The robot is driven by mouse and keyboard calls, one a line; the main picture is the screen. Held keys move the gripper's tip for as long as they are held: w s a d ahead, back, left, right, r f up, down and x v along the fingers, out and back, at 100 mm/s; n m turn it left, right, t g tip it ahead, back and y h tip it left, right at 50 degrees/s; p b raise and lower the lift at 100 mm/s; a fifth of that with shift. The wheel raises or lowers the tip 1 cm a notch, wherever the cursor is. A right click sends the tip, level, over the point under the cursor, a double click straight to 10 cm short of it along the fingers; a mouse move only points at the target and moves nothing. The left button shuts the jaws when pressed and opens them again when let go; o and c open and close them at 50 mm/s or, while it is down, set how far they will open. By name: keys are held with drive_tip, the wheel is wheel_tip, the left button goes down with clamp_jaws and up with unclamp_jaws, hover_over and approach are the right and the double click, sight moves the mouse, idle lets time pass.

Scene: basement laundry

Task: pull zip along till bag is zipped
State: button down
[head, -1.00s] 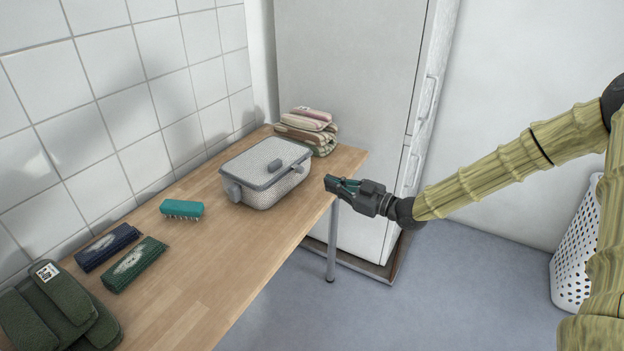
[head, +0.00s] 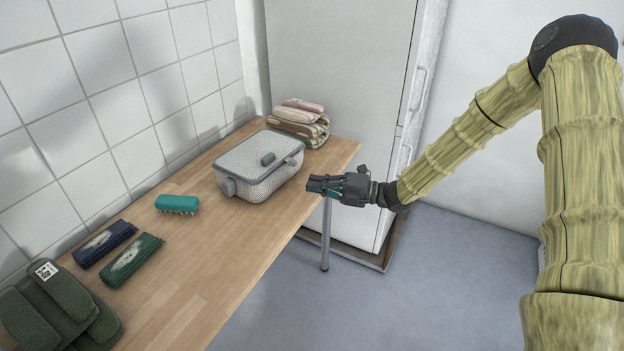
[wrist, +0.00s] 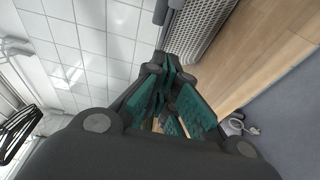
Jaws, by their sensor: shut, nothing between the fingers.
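The bag (head: 258,183) is a box-shaped, light grey woven case with a darker grey rim, on the wooden table. My gripper (head: 312,185) is shut and empty, just right of the bag, near the table's right edge and apart from the bag. In the wrist view the teal-padded fingers (wrist: 168,92) point toward the bag's woven side (wrist: 205,28), which is partly cut off.
Folded striped cloths (head: 300,122) lie behind the bag. A teal brush (head: 177,204), two rolled cases, one blue (head: 104,243) and one green (head: 132,258), and a dark green pouch (head: 62,305) lie along the table (head: 215,270). A white fridge (head: 335,70) stands behind.

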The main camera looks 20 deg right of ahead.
sight(291, 162)
drive_tip(key=x, duration=0.8)
drive_tip(key=shift+w+a+p, duration=0.15)
drive_tip(key=shift+a+p, duration=0.05)
drive_tip(key=shift+p, duration=0.2)
drive_tip(key=shift+w+d+r, duration=0.1)
drive_tip(key=shift+w+d, duration=0.85)
drive_tip(key=shift+d, duration=0.25)
drive_tip(key=shift+w+d+p, duration=0.3)
drive_tip(key=shift+w, duration=0.05)
drive_tip(key=shift+w+d, duration=0.1)
drive_tip(key=shift+d, duration=0.05)
drive_tip(key=w+d+b, duration=0.1)
drive_tip(key=w+d, duration=0.1)
drive_tip(key=w+d+b, duration=0.2)
drive_tip(key=d, duration=0.1)
drive_tip(key=shift+w+d+f, duration=0.25)
drive_tip(key=shift+w+d, duration=0.1)
drive_tip(key=shift+w, duration=0.05)
drive_tip(key=shift+w+d+r, duration=0.2)
drive_tip(key=shift+d, duration=0.1)
drive_tip(key=shift+a, duration=0.1)
